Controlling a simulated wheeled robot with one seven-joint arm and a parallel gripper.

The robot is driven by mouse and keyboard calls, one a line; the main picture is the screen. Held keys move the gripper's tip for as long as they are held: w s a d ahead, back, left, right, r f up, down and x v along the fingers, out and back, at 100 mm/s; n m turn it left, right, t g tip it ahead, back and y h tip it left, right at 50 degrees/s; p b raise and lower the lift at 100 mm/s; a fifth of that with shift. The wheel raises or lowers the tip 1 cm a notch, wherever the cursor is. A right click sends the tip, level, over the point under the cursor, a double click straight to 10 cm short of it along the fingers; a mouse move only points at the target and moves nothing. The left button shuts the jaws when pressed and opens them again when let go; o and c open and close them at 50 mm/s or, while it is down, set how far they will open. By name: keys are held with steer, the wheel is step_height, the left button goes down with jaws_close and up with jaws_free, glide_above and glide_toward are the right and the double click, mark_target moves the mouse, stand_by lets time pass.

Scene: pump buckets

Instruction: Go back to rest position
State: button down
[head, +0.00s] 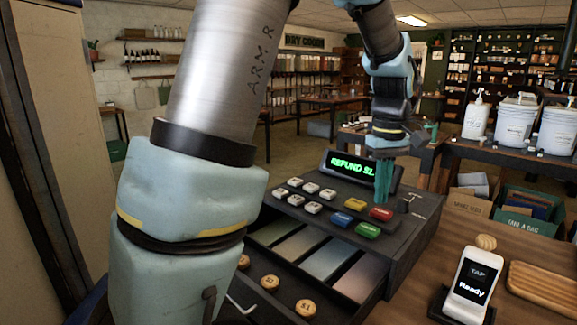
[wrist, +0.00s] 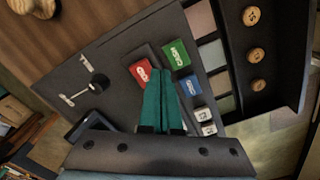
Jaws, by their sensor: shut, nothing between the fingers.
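My gripper (head: 382,199) is shut and empty, with its teal fingers pointing down over the cash register (head: 415,214). In the wrist view the closed fingers (wrist: 161,75) lie between the red key (wrist: 140,72) and the green key (wrist: 176,56). I cannot tell whether the tips touch the register. The display (head: 353,168) glows green with "REFUND SL". Part of it is hidden behind my gripper. The yellow key (head: 355,204) and blue key (head: 341,219) sit beside white keys (head: 312,207). The drawer (head: 325,263) is open and shows several bare compartments.
A card reader (head: 468,278) reading "TAP Ready" stands on the wooden counter (head: 415,291), beside a wooden tray (head: 543,285). White pump buckets (head: 515,122) stand on a table at the back right. Boxes (head: 527,208) sit below it. My arm hides much of the left.

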steer(key=s+a+f+m, duration=0.1)
steer(key=a+f, duration=0.1)
steer(key=a, duration=0.7)
steer(key=s+a+f+m+t, duration=0.1)
steer(key=s+a+f, duration=0.1)
steer(key=a, duration=0.6)
steer(key=s+a+f+m, duration=0.2)
steer(key=a+f, duration=0.2)
steer(key=a, duration=0.5)
steer(key=shift+a, duration=0.3)
